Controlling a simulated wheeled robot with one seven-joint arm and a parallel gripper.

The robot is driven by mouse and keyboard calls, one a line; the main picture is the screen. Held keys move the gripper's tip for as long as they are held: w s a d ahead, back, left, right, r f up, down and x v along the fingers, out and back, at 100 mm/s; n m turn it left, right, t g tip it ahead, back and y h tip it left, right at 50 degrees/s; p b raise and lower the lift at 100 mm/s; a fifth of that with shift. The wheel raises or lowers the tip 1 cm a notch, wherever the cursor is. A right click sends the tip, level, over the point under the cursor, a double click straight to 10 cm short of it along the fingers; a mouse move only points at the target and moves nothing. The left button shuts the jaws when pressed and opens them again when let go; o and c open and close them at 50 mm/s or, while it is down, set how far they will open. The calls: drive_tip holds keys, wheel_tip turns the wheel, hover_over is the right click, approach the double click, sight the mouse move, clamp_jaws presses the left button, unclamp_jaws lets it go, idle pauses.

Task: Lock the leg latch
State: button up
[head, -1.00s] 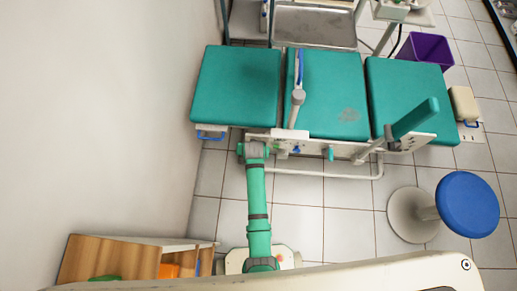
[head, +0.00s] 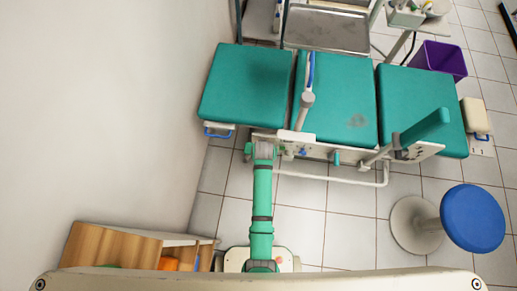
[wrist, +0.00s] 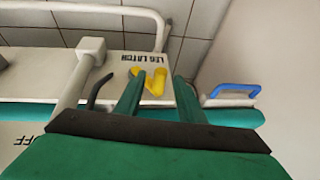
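The yellow leg latch (wrist: 153,82) shows in the wrist view on the white side panel (wrist: 112,62) of the green couch, beside the printed words "LEG LATCH". My gripper (wrist: 159,78) is open, its two green fingers apart. The latch appears in the gap between the fingers, partly overlapped by the left one. I cannot tell whether the fingers touch it. In the head view my arm reaches up to the couch's near side, below the left and middle cushions, and my wrist hides the latch there.
A white post (wrist: 82,75) and a dark curved hook stand left of the fingers in the wrist view. A blue handle (wrist: 236,89) is to the right. In the head view, a white rail (head: 330,180) runs along the couch, and a blue stool (head: 472,218) stands right.

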drive_tip(key=v, duration=1)
drive_tip(key=shift+c, duration=0.6)
